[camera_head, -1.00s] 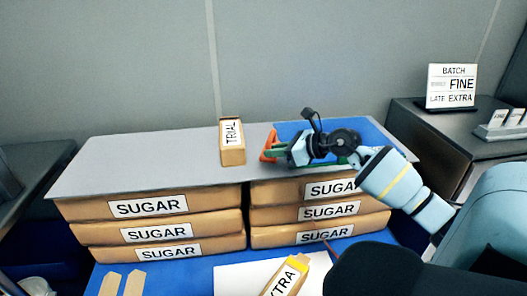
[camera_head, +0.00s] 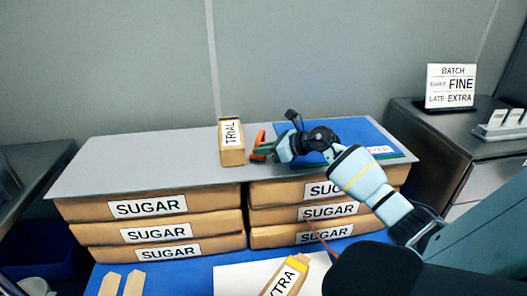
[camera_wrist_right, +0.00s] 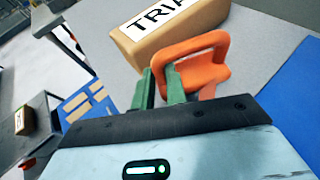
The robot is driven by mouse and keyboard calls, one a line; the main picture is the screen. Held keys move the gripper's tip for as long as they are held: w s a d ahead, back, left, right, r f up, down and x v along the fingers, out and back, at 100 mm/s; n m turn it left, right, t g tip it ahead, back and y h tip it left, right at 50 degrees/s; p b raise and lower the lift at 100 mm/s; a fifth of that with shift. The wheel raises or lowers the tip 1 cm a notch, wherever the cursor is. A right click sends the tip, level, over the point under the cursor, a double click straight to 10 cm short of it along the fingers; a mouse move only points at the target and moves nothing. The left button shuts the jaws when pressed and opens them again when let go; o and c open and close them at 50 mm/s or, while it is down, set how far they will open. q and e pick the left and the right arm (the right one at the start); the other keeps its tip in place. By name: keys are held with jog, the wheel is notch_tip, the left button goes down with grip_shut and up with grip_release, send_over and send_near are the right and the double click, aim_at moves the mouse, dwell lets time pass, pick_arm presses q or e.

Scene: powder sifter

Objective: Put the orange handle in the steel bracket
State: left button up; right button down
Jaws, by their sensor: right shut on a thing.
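The orange handle (camera_head: 260,138) is a looped piece above the grey board, just right of the TRIAL box. My right gripper (camera_head: 264,150) has green fingertips and is shut on the handle. In the right wrist view the green fingers (camera_wrist_right: 161,88) grip the near side of the orange handle (camera_wrist_right: 215,45), and the loop extends beyond them. I cannot tell whether the handle touches the board or the box. I cannot pick out the steel bracket with certainty in either view. My left gripper is not in view.
An EXTRA pack (camera_head: 287,276) lies in front.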

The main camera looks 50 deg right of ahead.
jog(key=shift+f, duration=0.45)
jog(key=shift+f, duration=0.25)
jog(key=c, duration=1.4)
grip_release()
jog(key=shift+r, duration=0.15)
jog(key=shift+s+d+r, duration=0.1)
jog(key=shift+r, duration=0.05)
jog(key=shift+s+d, duration=0.15)
jog(key=shift+s, duration=0.2)
jog(key=v, duration=1.1)
